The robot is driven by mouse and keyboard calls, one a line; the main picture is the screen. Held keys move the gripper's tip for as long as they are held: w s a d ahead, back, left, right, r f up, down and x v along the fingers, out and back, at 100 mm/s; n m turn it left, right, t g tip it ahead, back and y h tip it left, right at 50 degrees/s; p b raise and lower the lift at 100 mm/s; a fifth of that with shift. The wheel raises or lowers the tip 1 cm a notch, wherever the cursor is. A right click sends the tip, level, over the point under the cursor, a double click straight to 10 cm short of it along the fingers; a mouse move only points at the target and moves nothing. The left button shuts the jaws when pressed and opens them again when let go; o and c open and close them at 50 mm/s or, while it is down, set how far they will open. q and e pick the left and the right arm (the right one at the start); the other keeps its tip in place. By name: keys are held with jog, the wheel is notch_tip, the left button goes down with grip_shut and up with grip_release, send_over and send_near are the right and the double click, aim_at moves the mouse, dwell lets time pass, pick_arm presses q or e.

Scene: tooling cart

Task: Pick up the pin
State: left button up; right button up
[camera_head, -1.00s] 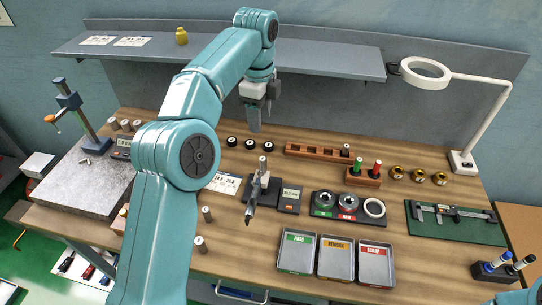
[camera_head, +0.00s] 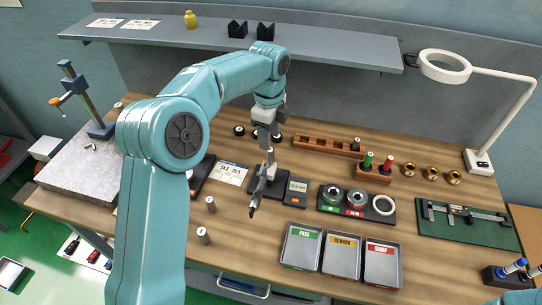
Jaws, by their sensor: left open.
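Several small grey metal cylinders that look like pins are in view; I cannot tell which is the task's pin. One pin (camera_head: 211,204) stands upright on the wooden bench, and another pin (camera_head: 203,236) stands nearer the front edge. Small metal pieces (camera_head: 90,147) lie on the granite block at the left. My left gripper (camera_head: 264,140) is open and points down over the middle of the bench, just behind the dial gauge stand (camera_head: 262,182). Its fingers show nearly edge-on, and I see nothing held. My right gripper is out of view.
Three trays (camera_head: 301,246) stand at the front. Ring gauges (camera_head: 357,197), a wooden block with red and green handled gauges (camera_head: 373,173) and a long wooden rack (camera_head: 325,146) lie right of the gripper. A lamp (camera_head: 485,160) stands far right. A shelf (camera_head: 330,46) overhangs the back.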

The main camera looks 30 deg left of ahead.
pick_arm(q)
notch_tip(320, 180, down, 4)
jog(key=shift+p, duration=0.4)
jog(key=shift+w+d+f, duration=0.1)
jog(key=shift+f, duration=0.25)
jog(key=shift+r, duration=0.1)
jog(key=shift+c, duration=1.2)
jog(key=c, duration=0.5)
grip_shut()
jog(key=shift+r, duration=0.1)
notch_tip(320, 180, up, 20)
jog(key=p, duration=0.3)
